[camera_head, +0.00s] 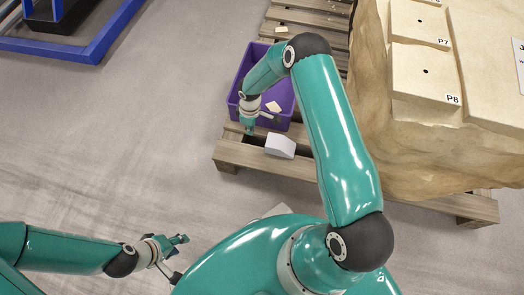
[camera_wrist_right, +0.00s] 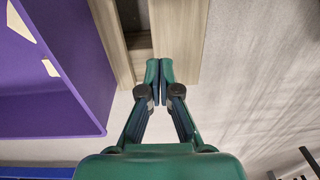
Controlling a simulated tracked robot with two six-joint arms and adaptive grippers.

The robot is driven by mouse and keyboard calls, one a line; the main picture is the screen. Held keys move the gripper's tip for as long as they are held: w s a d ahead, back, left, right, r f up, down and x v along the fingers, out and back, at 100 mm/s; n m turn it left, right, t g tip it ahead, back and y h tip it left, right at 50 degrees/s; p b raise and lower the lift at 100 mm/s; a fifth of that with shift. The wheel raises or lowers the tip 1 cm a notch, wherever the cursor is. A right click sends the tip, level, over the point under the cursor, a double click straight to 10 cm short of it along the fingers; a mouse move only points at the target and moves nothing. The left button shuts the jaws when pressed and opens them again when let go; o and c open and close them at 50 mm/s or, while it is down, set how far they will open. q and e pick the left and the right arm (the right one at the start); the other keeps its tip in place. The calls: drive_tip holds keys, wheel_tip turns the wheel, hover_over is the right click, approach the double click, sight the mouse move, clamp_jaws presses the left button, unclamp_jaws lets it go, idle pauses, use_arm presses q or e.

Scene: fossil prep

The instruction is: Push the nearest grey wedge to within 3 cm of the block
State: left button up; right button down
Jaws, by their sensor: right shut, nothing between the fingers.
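A light grey wedge (camera_head: 281,146) lies on the near end of the wooden pallet (camera_head: 235,153), in front of the purple crate. The large sandy block (camera_head: 400,160) stands on the pallet to the right; my right arm crosses between it and the wedge. My right gripper (camera_head: 249,129) is shut and empty, pointing down just left of the wedge, apart from it. In the right wrist view its closed fingertips (camera_wrist_right: 158,78) are over the pallet boards, and no wedge shows. My left gripper (camera_head: 183,256) is open and empty over the floor at the lower left.
A purple crate (camera_head: 236,90) with pale pieces inside stands on the pallet beside my right gripper. A blue frame (camera_head: 75,52) is at the upper left. A pale object (camera_head: 276,210) is mostly hidden behind my body. The left floor is clear.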

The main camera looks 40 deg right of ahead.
drive_tip(key=shift+h, duration=0.3)
drive_tip(key=f+b, duration=0.1)
drive_tip(key=f, duration=0.3)
drive_tip(key=d+f+b, duration=0.1)
drive_tip(key=f+b, duration=0.1)
drive_tip(key=f, duration=0.1)
drive_tip(key=w+f+b, duration=0.1)
drive_tip(key=f, duration=0.3)
drive_tip(key=shift+d+f+b, duration=0.3)
drive_tip(key=shift+d, duration=0.05)
drive_tip(key=shift+s+d, duration=1.05)
drive_tip(key=shift+s, duration=0.15)
drive_tip(key=shift+s+d+r, duration=0.1)
drive_tip(key=shift+s+d, duration=0.15)
drive_tip(key=shift+s, duration=0.05)
use_arm(q)
wheel_tip(320, 180, down, 6)
drive_tip(key=shift+f, duration=0.1)
